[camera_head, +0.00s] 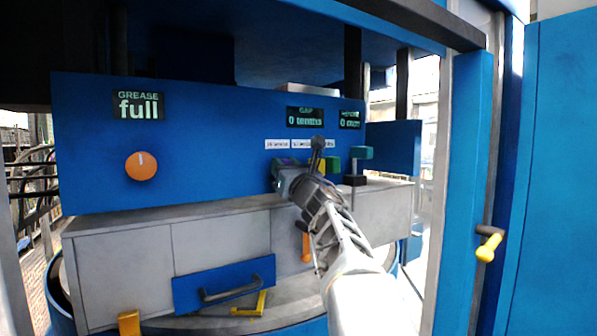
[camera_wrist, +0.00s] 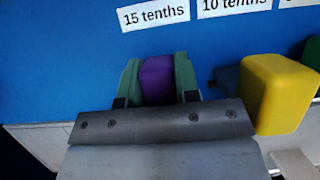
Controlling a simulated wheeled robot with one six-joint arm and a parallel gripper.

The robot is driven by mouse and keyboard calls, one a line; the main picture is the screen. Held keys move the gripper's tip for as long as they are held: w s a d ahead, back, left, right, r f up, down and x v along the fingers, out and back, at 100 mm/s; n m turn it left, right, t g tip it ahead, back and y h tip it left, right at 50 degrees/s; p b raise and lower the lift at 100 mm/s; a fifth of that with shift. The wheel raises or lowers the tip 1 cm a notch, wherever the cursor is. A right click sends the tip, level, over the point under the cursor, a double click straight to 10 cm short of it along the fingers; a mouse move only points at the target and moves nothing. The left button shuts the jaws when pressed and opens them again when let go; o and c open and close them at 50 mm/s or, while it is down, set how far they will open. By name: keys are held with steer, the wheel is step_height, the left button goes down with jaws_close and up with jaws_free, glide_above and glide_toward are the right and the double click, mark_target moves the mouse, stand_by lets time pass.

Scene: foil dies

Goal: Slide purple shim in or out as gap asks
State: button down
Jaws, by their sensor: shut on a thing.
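The purple shim (camera_wrist: 157,80) sits between the green finger pads of my gripper (camera_wrist: 158,84) in the wrist view, below the label "15 tenths". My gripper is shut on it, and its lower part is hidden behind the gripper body. In the head view my gripper (camera_head: 283,172) is at the blue panel, and only a small bit of purple shows beside it. The gap display (camera_head: 305,117) reads "0 tenths".
A yellow block (camera_wrist: 280,93) stands close to the right of my gripper, under "10 tenths". A green block (camera_head: 332,165) and a teal-topped lever (camera_head: 361,154) are further right. An orange knob (camera_head: 141,166) is on the panel at left. A blue drawer front (camera_head: 224,286) juts out below.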

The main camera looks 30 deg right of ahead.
steer(key=c, duration=0.8)
jaws_free()
steer(key=shift+w, duration=0.15)
steer(key=shift+c, duration=0.2)
steer(key=shift+s+f+b, duration=0.25)
steer(key=shift+s+b, duration=0.05)
steer(key=shift+s, duration=0.05)
steer(key=b+v, duration=0.4)
steer(key=v, duration=0.9)
steer(key=shift+r+b, duration=0.15)
steer(key=shift+b, duration=0.25)
